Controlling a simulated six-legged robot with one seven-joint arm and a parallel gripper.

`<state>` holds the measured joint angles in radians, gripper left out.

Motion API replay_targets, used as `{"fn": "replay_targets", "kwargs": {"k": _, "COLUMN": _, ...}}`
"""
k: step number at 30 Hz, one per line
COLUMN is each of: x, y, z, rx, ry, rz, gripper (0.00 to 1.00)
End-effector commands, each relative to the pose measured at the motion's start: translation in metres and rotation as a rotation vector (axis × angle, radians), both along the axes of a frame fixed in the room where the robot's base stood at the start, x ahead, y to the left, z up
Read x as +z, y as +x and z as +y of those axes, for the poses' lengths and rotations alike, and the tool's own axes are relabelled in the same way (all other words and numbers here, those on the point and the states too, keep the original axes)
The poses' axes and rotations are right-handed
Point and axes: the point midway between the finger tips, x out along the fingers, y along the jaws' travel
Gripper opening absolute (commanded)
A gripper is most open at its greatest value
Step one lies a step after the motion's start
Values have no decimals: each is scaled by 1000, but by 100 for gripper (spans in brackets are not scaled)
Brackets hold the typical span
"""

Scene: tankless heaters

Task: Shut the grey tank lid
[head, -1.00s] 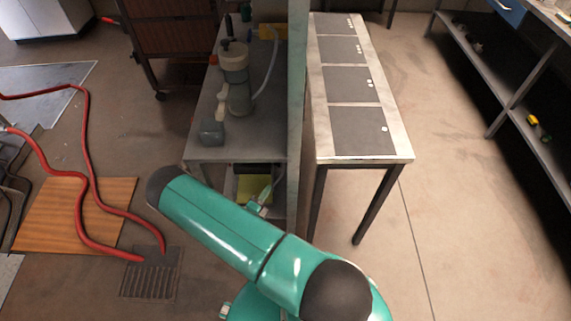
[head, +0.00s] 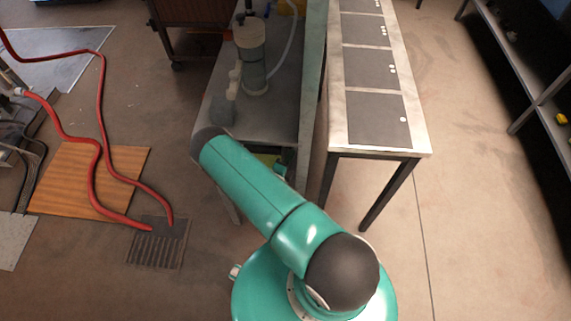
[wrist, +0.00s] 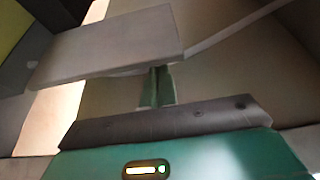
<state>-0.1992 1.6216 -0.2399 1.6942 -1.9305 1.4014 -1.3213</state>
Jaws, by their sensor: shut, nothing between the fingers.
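I cannot make out a grey tank lid for certain in either view. A pale tank-like container (head: 251,55) with a dark top stands on the grey bench in the head view. A smaller grey container (head: 223,108) sits nearer the bench's front, partly behind my arm. In the wrist view my gripper (wrist: 157,88) has its green fingers together with nothing between them. A flat grey panel (wrist: 108,42) lies just beyond the fingertips; I cannot tell what it belongs to or whether they touch it. My gripper does not show in the head view.
A tall greenish partition (head: 314,75) stands between the bench (head: 285,100) and a long table (head: 415,140) with dark panels. Red hoses (head: 97,150) cross a wooden board (head: 70,185) and end near a floor grate (head: 160,245). Floor (head: 470,200) is clear at right.

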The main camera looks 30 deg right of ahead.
Motion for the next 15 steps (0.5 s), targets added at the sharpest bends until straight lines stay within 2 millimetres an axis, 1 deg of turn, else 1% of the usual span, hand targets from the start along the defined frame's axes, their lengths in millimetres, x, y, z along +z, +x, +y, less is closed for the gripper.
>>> {"fn": "replay_targets", "kwargs": {"k": 1, "x": 0, "y": 3, "z": -8, "rx": -3, "ry": 0, "rz": 0, "gripper": 0}}
{"fn": "replay_targets", "kwargs": {"k": 6, "x": 0, "y": 10, "z": -19, "rx": -2, "ry": 0, "rz": 0, "gripper": 0}}
{"fn": "replay_targets", "kwargs": {"k": 15, "x": 0, "y": 12, "z": -22, "rx": 0, "ry": 0, "rz": 1, "gripper": 0}}
